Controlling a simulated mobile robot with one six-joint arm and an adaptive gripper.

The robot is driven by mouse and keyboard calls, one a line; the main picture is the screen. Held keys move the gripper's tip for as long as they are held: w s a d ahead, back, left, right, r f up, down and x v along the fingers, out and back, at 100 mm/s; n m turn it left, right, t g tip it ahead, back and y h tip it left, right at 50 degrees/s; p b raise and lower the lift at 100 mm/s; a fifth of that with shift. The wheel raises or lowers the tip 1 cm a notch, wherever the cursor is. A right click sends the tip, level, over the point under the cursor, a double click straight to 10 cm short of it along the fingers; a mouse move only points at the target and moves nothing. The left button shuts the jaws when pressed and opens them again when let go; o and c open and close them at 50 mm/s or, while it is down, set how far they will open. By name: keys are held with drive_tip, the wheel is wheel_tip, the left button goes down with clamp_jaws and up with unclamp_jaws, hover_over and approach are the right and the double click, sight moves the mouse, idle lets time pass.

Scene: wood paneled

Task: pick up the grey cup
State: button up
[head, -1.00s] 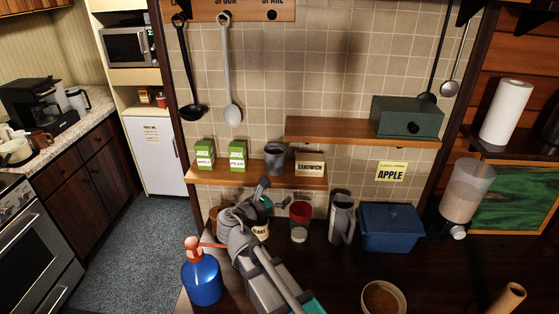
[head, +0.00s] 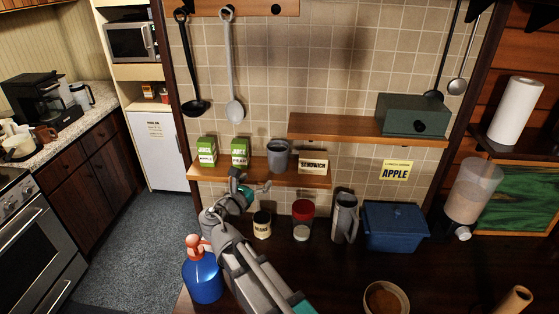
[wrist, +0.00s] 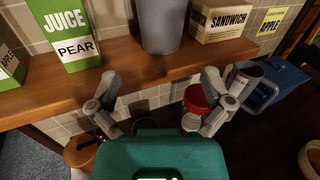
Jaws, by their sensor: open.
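The grey cup (head: 278,156) stands upright on the lower wooden shelf, between a green pear juice box and a sandwich box. In the wrist view the cup (wrist: 161,22) is at the top centre, its rim out of frame. My gripper (wrist: 161,85) is open and empty, with its fingers spread left and right below the shelf edge in that picture. In the head view my gripper (head: 252,187) is in front of the shelf, to the lower left of the cup and apart from it.
The pear juice box (wrist: 65,32) is left of the cup and the sandwich box (wrist: 222,20) right. The shelf's front edge (wrist: 45,100) lies between gripper and cup. On the counter below are a beans can (head: 262,224), a red-topped cup (head: 302,220), a grey pitcher (head: 345,217) and a blue bin (head: 395,228).

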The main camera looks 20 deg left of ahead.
sight(273, 163)
drive_tip(key=w, duration=0.4)
drive_tip(key=w+d, duration=0.1)
drive_tip(key=w, duration=0.2)
drive_tip(key=shift+w, duration=0.1)
drive_tip(key=shift+d, duration=0.1)
drive_tip(key=shift+w+d+r, duration=0.1)
drive_tip(key=shift+w+d, duration=0.05)
drive_tip(key=shift+w, duration=0.7)
drive_tip(key=shift+w+d+r, duration=0.1)
drive_tip(key=shift+w+d, duration=0.05)
drive_tip(key=shift+w, duration=0.75)
drive_tip(key=shift+w+d, duration=0.15)
drive_tip(key=shift+w, duration=0.7)
drive_tip(key=c, duration=0.9)
